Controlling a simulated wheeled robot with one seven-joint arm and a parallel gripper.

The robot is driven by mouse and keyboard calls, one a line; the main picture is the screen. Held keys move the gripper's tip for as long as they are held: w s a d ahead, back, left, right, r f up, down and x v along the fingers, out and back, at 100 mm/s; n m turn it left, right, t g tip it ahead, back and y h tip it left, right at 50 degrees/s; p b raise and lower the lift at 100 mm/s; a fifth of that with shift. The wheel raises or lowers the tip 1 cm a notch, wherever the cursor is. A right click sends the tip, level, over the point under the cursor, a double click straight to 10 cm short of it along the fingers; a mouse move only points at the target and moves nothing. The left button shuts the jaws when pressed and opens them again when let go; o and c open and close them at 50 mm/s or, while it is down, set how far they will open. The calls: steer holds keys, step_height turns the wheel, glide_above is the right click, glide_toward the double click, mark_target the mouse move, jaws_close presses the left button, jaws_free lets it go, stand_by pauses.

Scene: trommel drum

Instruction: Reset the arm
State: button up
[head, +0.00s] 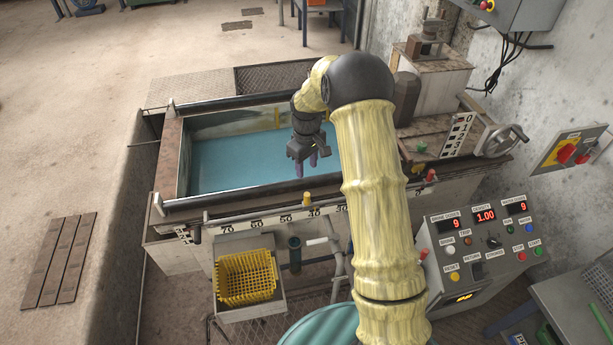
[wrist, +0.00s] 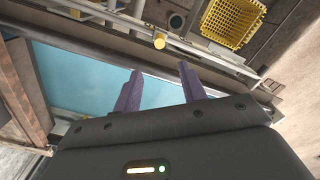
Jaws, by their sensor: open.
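My gripper (head: 306,164) hangs at the end of my yellow arm, above the front part of a water-filled tank (head: 181,160). Its fingers point down. In the wrist view its two purple fingers (wrist: 162,88) stand apart with nothing between them. My arm reaches forward and bends over at a dark joint, hiding part of the tank's right side.
A yellow basket (head: 246,278) sits in a tray at the tank's front. A control panel (head: 484,238) with displays and buttons stands right, below a handwheel (head: 503,141). A numbered scale rail (head: 257,223) runs along the front edge. Open floor lies left.

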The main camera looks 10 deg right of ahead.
steer(key=shift+r, duration=0.85)
steer(key=s+r+m+t, duration=0.1)
steer(key=s+r+m, duration=0.25)
steer(key=s, duration=0.95)
steer(key=s+r+m+t, duration=0.25)
steer(key=s+r, duration=0.25)
steer(key=s, duration=0.8)
step_height(320, 180, up, 14)
steer(key=p, duration=1.4)
steer(key=shift+s+r+m+g, duration=0.25)
steer(key=shift+m+g, duration=0.15)
steer(key=shift+g, duration=0.05)
steer(key=shift+d+f, duration=0.1)
